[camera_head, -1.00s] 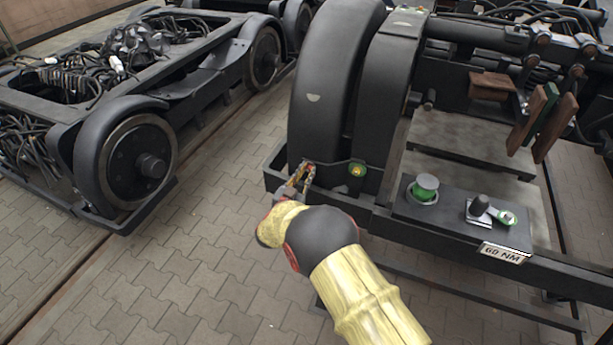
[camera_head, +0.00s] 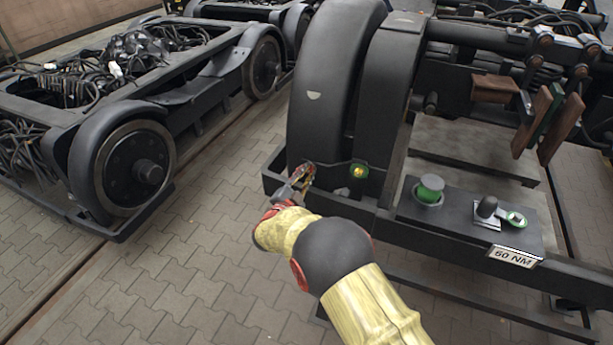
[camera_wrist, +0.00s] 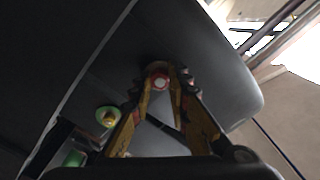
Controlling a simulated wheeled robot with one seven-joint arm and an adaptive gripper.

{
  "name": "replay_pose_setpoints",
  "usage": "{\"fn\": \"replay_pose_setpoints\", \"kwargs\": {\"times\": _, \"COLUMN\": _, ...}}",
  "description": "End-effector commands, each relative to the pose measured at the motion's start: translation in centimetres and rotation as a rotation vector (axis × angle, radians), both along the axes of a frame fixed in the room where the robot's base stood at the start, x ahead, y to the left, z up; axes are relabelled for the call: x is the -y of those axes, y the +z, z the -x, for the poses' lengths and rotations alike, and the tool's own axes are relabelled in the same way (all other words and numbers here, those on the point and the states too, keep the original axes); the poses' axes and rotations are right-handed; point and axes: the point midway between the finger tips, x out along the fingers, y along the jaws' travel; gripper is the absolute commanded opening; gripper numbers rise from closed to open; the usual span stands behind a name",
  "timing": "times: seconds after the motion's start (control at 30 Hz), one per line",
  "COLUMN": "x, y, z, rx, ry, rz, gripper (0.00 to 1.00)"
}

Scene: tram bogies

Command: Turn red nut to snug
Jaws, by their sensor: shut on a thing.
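The red nut (camera_wrist: 160,82) shows in the wrist view as a red ring with a pale centre, between the tips of my gripper (camera_wrist: 160,88). The yellow-brown fingers close on it from both sides. In the head view my gripper (camera_head: 307,174) reaches the lower front of the black bogie frame, just below the large curved wheel cover. The nut itself is mostly hidden there by the fingers. A green fitting with a yellow centre (camera_head: 359,171) sits to the right on the same frame; it shows in the wrist view too (camera_wrist: 108,116).
Another bogie (camera_head: 125,165) stands at the left. Paved floor between them is clear.

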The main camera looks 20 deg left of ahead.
Motion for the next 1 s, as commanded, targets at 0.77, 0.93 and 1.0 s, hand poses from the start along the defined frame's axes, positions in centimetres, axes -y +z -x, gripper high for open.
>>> {"fn": "replay_pose_setpoints", "kwargs": {"times": 0.77, "x": 0.00, "y": -0.07, "z": 0.01, "rx": 0.001, "ry": 0.001, "rz": -0.017, "gripper": 0.32}}
{"fn": "replay_pose_setpoints", "kwargs": {"times": 0.93, "x": -0.01, "y": -0.04, "z": 0.01, "rx": 0.001, "ry": 0.001, "rz": -0.017, "gripper": 0.36}}
{"fn": "replay_pose_setpoints", "kwargs": {"times": 1.0, "x": -0.01, "y": -0.04, "z": 0.00, "rx": 0.001, "ry": 0.001, "rz": -0.017, "gripper": 0.36}}
